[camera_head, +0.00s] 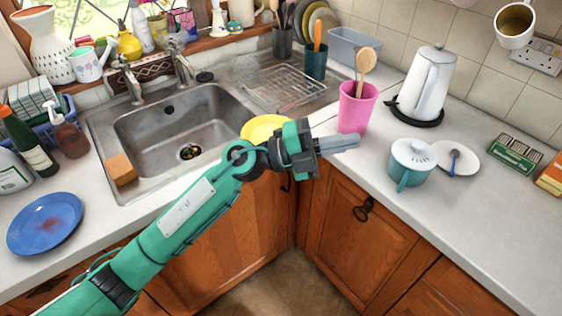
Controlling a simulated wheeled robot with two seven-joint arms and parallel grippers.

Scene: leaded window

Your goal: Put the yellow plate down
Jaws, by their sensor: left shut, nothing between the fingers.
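The yellow plate (262,126) lies at the front right corner of the sink, on or near the counter edge. My left wrist hides its lower right part, so I cannot tell exactly what it rests on. My left gripper (352,142) is shut and empty. It points right, past the plate, with its fingertips just in front of the pink cup's lower part in this view. My right gripper is not in view.
A pink utensil cup (356,108) stands at the corner. A teal lidded pot (409,165), a saucer (470,163) and a white kettle (428,88) stand right. The steel sink (150,135) holds an orange sponge (121,170) on its rim. A stained blue plate (44,228) lies left.

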